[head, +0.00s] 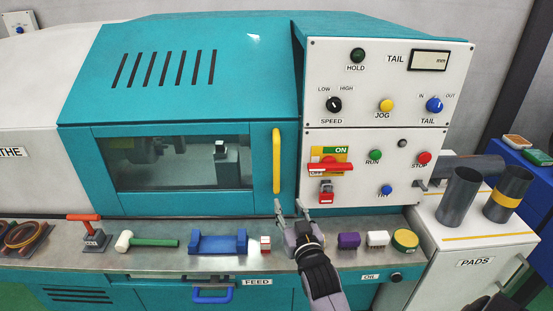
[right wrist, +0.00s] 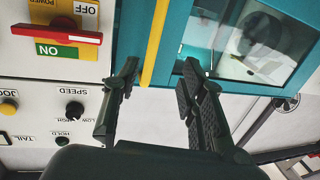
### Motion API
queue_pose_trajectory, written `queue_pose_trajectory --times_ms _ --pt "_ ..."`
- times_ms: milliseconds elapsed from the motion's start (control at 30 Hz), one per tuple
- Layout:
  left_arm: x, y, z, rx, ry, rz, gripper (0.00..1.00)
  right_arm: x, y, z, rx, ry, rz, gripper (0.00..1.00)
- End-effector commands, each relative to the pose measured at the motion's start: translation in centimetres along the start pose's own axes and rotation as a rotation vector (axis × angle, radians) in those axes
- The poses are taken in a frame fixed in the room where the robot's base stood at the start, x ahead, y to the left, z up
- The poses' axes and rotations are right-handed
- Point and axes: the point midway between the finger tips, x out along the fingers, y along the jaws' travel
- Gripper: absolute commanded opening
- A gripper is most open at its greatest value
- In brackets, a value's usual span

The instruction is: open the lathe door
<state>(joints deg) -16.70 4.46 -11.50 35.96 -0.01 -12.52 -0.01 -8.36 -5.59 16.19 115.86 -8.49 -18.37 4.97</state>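The lathe door (head: 186,208) is teal with a dark window (head: 180,163) and looks closed. Its upright yellow handle (head: 276,160) is at the door's right edge. My right gripper (head: 289,204) is open and empty, just below the handle's lower end. In the right wrist view the handle (right wrist: 154,42) appears in the gap between the two open fingers (right wrist: 158,75), nearer the left one. I cannot tell whether either finger touches it. My left gripper is not in view.
The control panel (head: 350,190) with a red power switch (head: 330,167) stands close right of the handle. A ledge below holds a red-and-white block (head: 265,244), a blue cradle (head: 218,243), a green-handled mallet (head: 150,242) and a purple block (head: 349,241).

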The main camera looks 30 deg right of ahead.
Motion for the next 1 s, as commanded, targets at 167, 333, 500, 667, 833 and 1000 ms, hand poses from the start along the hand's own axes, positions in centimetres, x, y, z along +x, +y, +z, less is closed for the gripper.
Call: queue_pose_trajectory --times_ms 167,333,500,667,833,1000 --pt "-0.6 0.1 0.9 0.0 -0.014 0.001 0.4 0.6 0.7 -2.3 0.005 0.039 0.017 0.38" --pt "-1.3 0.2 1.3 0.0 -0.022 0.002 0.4 3.2 0.7 -2.6 0.005 0.039 0.016 0.38" --pt "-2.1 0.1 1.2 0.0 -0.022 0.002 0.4 6.5 0.7 -2.6 0.005 0.038 0.016 0.38" --pt "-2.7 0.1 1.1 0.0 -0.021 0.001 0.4 9.5 0.8 -2.7 0.005 0.037 0.015 0.38" --pt "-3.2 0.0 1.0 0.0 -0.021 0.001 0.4 12.4 0.8 -2.8 0.005 0.037 0.015 0.38" --pt "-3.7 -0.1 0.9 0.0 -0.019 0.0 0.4 14.9 0.9 -2.8 0.005 0.036 0.016 0.38"
